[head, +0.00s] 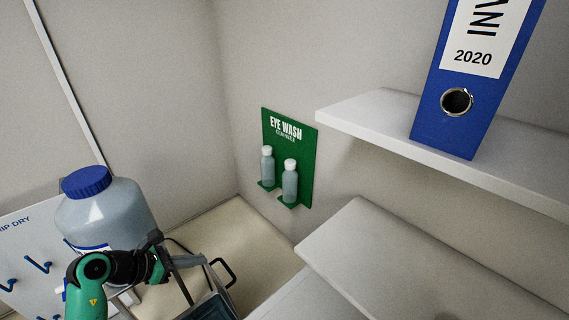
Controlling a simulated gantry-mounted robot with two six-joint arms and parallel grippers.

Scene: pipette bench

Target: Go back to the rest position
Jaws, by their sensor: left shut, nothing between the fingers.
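My left gripper (156,262) is at the lower left of the head view, at the end of my green and black wrist. It is shut with nothing held. It shows in front of the lower part of a large bottle with a blue cap (103,212), and I cannot tell how far apart they are. My right gripper is not in view.
A white drip-dry board (28,235) with blue pegs is at the left. A dark-handled frame (222,272) stands low beside my gripper. A green eye wash board (306,170) with two bottles hangs on the wall. White shelves (365,108) fill the right, one holding a blue binder (432,125).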

